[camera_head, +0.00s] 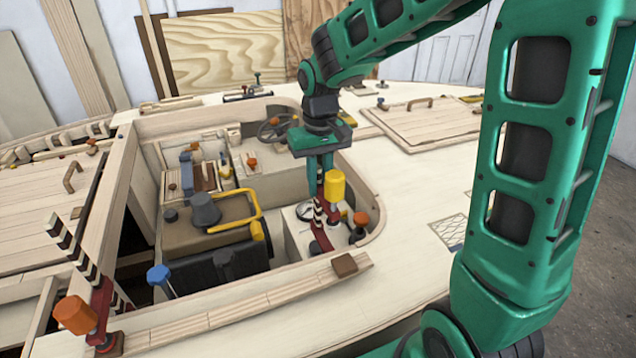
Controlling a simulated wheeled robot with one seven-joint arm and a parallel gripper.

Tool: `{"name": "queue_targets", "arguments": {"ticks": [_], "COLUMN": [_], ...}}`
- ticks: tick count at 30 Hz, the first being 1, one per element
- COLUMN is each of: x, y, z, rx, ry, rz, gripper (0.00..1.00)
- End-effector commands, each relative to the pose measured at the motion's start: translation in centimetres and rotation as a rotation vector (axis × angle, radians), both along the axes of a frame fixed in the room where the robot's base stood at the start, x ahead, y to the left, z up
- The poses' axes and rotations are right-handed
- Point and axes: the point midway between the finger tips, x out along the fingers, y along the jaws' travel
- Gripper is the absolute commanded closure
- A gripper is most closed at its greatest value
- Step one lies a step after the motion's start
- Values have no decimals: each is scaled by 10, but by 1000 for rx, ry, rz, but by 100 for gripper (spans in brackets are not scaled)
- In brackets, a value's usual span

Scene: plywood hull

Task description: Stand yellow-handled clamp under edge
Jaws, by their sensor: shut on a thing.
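The yellow-handled clamp has a yellow handle (334,185), a dark-and-white striped bar (318,214) and red metal parts. It is roughly upright over the right part of the cockpit opening. My gripper (322,190) points down and is shut on the clamp's upper part, beside the yellow handle. The fingers hide some of the bar. I cannot tell whether the clamp's lower end touches anything. The wooden rim (245,300) of the opening runs along its near side, below the clamp in the picture.
An orange-handled clamp (75,315) stands at the front left. A blue-topped peg (159,274), a brown block (345,264) and an orange knob (360,218) are near the rim. The right deck (420,215) is mostly clear.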

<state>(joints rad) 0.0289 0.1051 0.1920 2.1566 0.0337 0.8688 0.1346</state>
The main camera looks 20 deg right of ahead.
Motion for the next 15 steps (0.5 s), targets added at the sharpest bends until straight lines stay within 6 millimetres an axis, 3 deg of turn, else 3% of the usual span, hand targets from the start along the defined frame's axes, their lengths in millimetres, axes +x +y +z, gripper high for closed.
{"name": "queue_targets", "arguments": {"ticks": [15], "x": [-14], "y": [0], "z": [1], "rx": [0], "ry": [-1], "rz": [0], "gripper": [100]}}
